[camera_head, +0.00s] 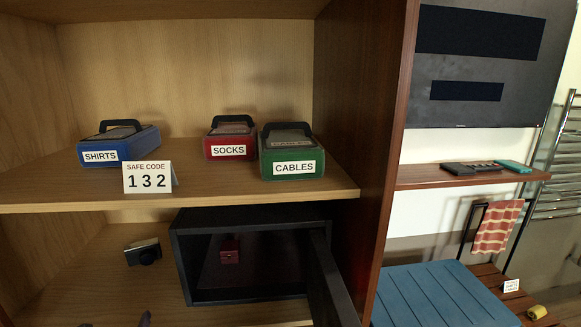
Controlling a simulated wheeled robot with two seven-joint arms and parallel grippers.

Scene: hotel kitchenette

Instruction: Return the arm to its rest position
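Two dark purplish tips show at the bottom edge, left of centre. They look like the fingertips of my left gripper (115,322), apart with nothing seen between them; the rest of it is below the picture. They are low in front of the lower shelf, left of the black safe (250,215). My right gripper is not in view. The safe's door (331,283) stands open toward me on the right. A small red box (230,252) is inside the safe.
The upper shelf (225,192) holds blue SHIRTS (118,145), red SOCKS (230,138) and green CABLES (291,151) boxes and a code card (149,178) reading 132. A camera (143,252) lies left of the safe. A blue-topped bench (440,295) is right of the cabinet wall (365,120).

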